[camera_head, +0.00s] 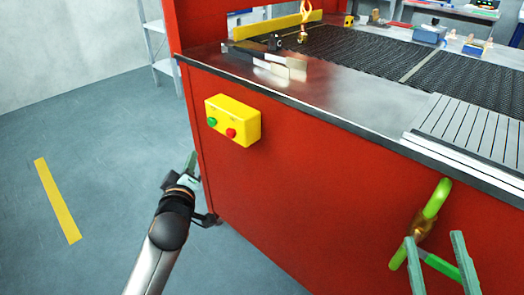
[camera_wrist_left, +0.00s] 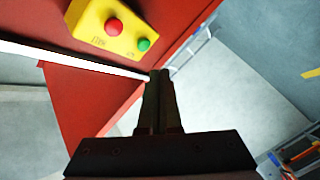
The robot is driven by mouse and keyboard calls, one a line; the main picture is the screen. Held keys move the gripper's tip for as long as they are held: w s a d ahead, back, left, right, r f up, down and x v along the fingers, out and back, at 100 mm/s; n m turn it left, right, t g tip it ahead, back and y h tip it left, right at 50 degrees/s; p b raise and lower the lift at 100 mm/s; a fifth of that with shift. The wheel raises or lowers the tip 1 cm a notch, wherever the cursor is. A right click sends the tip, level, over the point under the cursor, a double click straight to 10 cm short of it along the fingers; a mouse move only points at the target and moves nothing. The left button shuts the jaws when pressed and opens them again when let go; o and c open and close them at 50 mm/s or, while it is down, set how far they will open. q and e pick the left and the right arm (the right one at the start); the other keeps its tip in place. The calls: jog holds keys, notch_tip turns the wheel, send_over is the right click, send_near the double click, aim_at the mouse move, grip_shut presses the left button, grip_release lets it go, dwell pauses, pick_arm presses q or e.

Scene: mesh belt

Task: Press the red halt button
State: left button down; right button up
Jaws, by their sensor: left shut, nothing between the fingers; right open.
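The red halt button (camera_head: 231,132) sits on a yellow control box (camera_head: 245,122) on the front of the red machine, to the right of a green button (camera_head: 212,121). In the left wrist view the red button (camera_wrist_left: 113,27) shows at the top, with the green button (camera_wrist_left: 144,44) beside it. My left gripper (camera_head: 190,161) is shut and empty, below and left of the box, apart from both buttons. Its closed fingertips also show in the left wrist view (camera_wrist_left: 160,75). My right gripper (camera_head: 438,238) is open at the lower right, near the green-handled brass valve.
The red machine panel (camera_head: 300,190) fills the middle, topped by a metal edge and dark mesh belt (camera_head: 380,50). A brass valve with a green handle (camera_head: 436,198) is on the panel at right. Grey floor with a yellow stripe (camera_head: 57,200) lies open at left.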

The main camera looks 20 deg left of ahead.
aim_at(231, 133)
pick_arm(q)
jog(key=shift+r+n, duration=0.2)
jog(key=shift+n, duration=0.1)
pick_arm(e)
jog(key=shift+s+d+r, duration=0.15)
jog(key=shift+s+r, duration=0.1)
jog(key=shift+s, duration=0.1)
pick_arm(q)
jog(key=shift+w, duration=0.1)
jog(key=w+d+b, duration=0.2)
jog(key=w+d, duration=0.1)
jog(key=w, duration=0.5)
jog(key=shift+d, duration=0.25)
pick_arm(e)
jog(key=s+r+n+y, duration=0.4)
jog(key=r+y, duration=0.1)
jog(key=shift+s+a+n+t+y, duration=0.3)
jog(key=shift+a+t+y, duration=0.1)
pick_arm(q)
jog(key=shift+w, duration=0.15)
dwell(0.7)
jog(key=shift+w+d+b, duration=0.15)
jog(key=shift+w+b, duration=0.1)
jog(key=shift+b, duration=0.05)
pick_arm(e)
jog(key=shift+f, duration=0.1)
